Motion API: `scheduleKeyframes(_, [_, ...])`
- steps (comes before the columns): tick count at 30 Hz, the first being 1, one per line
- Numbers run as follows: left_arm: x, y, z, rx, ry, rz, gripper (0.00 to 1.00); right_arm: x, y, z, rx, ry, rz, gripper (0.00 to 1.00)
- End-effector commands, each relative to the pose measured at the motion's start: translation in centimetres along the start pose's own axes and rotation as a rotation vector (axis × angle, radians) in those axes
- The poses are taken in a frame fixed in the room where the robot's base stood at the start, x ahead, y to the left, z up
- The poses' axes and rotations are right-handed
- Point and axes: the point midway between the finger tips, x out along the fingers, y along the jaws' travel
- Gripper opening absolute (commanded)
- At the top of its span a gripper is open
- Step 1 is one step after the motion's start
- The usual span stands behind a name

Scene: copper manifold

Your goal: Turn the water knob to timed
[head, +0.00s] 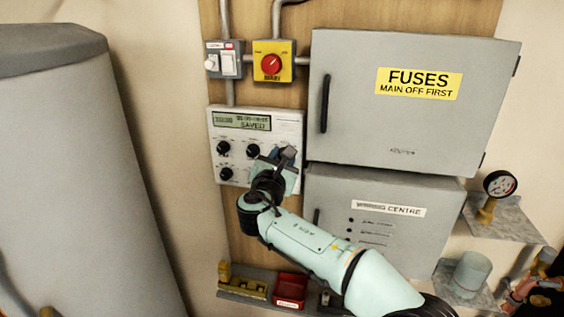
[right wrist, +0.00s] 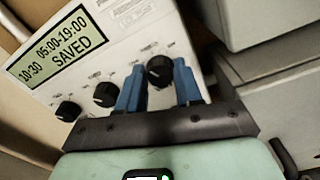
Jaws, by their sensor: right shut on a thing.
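A white control panel (head: 214,130) is on the wooden board, and its display (head: 241,121) reads SAVED. In the right wrist view the display (right wrist: 58,48) shows 10:30, 05:00-19:00 and SAVED. My right gripper (head: 286,153) is at the panel's right side. Its blue fingers (right wrist: 158,84) are shut on a black knob (right wrist: 159,71), one finger on each side. The small labels around this knob are too blurred to read, so I cannot tell its name or setting. My left gripper is not in view.
Other black knobs (head: 223,148) sit left of my gripper. A grey fuse cabinet (head: 345,110) and a lower wiring cabinet (head: 415,240) stand close on the right. A red main switch (head: 271,64) is above. A big grey tank (head: 75,170) fills the left.

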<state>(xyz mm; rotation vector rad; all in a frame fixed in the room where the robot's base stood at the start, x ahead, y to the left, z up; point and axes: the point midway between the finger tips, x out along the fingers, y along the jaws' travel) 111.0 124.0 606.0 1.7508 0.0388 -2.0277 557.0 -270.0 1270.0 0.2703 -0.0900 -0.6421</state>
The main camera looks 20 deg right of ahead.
Motion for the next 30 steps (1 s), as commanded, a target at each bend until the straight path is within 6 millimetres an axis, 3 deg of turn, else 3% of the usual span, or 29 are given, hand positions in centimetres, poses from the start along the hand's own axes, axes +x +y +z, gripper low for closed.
scheduleKeyframes(15, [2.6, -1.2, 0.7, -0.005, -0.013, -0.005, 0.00, 0.0, -0.2, -0.1, 0.388, -0.001, 0.000, 0.04])
scheduleKeyframes(30, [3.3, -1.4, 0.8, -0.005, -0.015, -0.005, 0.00, 0.0, -0.2, 0.0, 0.506, -0.001, -0.001, 0.04])
